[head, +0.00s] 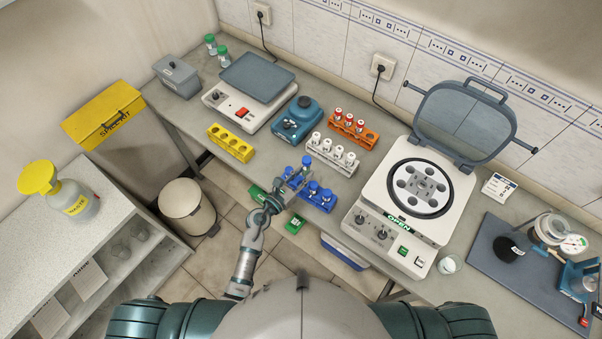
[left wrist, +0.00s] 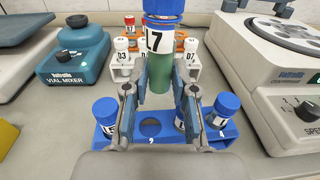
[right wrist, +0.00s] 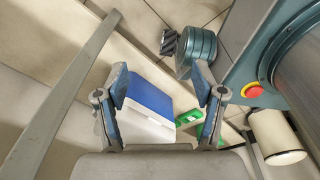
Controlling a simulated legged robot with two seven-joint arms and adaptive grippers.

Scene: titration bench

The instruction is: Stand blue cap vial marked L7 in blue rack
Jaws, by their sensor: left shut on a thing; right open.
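The blue-capped vial marked L7 (left wrist: 158,42), with green contents, is upright in my left gripper (left wrist: 160,92), which is shut on it. Its blue cap (head: 307,160) also shows in the head view, just above my left gripper (head: 293,180). The blue rack (left wrist: 160,143) is below and beyond the fingers, with an empty round hole (left wrist: 150,128) between its blue-capped vials (left wrist: 105,114). In the head view the blue rack (head: 326,207) is partly hidden by the gripper. My right gripper (right wrist: 162,88) is open and empty.
A white rack (head: 331,154), an orange rack (head: 353,130) and a yellow rack (head: 231,143) stand nearby. The vial mixer (head: 297,118) is behind, the centrifuge (head: 383,232) to the right. A blue-lidded box (right wrist: 150,95) shows below my right gripper.

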